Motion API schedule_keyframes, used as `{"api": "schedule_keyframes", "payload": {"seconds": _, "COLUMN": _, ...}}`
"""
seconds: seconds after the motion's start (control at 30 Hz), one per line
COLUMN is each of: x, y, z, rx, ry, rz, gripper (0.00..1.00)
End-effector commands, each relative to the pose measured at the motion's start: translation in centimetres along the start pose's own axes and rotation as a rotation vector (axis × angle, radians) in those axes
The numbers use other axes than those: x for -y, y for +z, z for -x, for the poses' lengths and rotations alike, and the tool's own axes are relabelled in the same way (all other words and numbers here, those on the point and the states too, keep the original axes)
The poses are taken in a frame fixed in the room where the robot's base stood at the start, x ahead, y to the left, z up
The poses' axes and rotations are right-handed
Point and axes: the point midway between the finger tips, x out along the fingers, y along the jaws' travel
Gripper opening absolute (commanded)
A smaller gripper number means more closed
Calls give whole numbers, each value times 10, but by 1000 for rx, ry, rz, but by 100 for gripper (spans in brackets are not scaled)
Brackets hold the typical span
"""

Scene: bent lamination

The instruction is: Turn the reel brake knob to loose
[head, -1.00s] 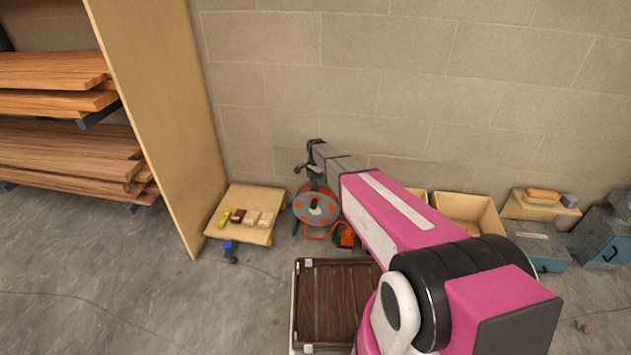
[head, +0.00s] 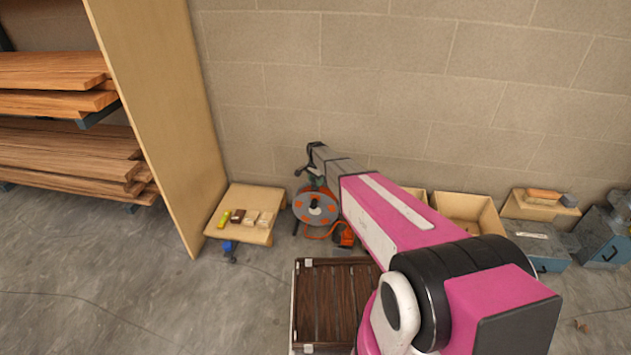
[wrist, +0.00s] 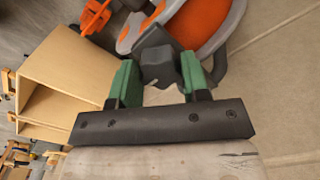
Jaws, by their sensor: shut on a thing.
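The orange and grey cable reel (head: 315,208) stands on the floor by the block wall, beside a low wooden bench. Its orange and grey rim also shows at the top of the wrist view (wrist: 200,28). A dark grey brake knob (wrist: 157,65) sits between the green fingers of my gripper (wrist: 156,80) in the wrist view. The fingers are shut on the knob from both sides. In the head view my gripper reaches the top of the reel, and my arm hides the knob. I cannot read the knob's setting.
A low wooden bench (head: 235,236) with small blocks stands left of the reel. Open wooden boxes (head: 470,214) line the wall on the right. A slatted dark wooden crate (head: 335,300) is in front. The floor at left front is mostly clear.

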Motion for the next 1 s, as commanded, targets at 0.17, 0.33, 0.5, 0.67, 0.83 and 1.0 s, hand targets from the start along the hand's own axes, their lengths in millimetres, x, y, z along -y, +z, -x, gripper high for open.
{"api": "schedule_keyframes", "payload": {"seconds": 0.17, "x": 0, "y": 0, "z": 0, "rx": 0, "ry": 1, "rz": 83, "gripper": 19}}
{"api": "schedule_keyframes", "payload": {"seconds": 0.33, "x": 0, "y": 0, "z": 0, "rx": 0, "ry": 1, "rz": 214, "gripper": 19}}
{"api": "schedule_keyframes", "payload": {"seconds": 0.5, "x": 0, "y": 0, "z": 0, "rx": 0, "ry": 1, "rz": 374, "gripper": 19}}
{"api": "schedule_keyframes", "payload": {"seconds": 0.67, "x": 0, "y": 0, "z": 0, "rx": 0, "ry": 1, "rz": 526, "gripper": 19}}
{"api": "schedule_keyframes", "payload": {"seconds": 0.83, "x": 0, "y": 0, "z": 0, "rx": 0, "ry": 1, "rz": 687, "gripper": 19}}
{"api": "schedule_keyframes", "payload": {"seconds": 1.0, "x": 0, "y": 0, "z": 0, "rx": 1, "ry": 1, "rz": 849, "gripper": 19}}
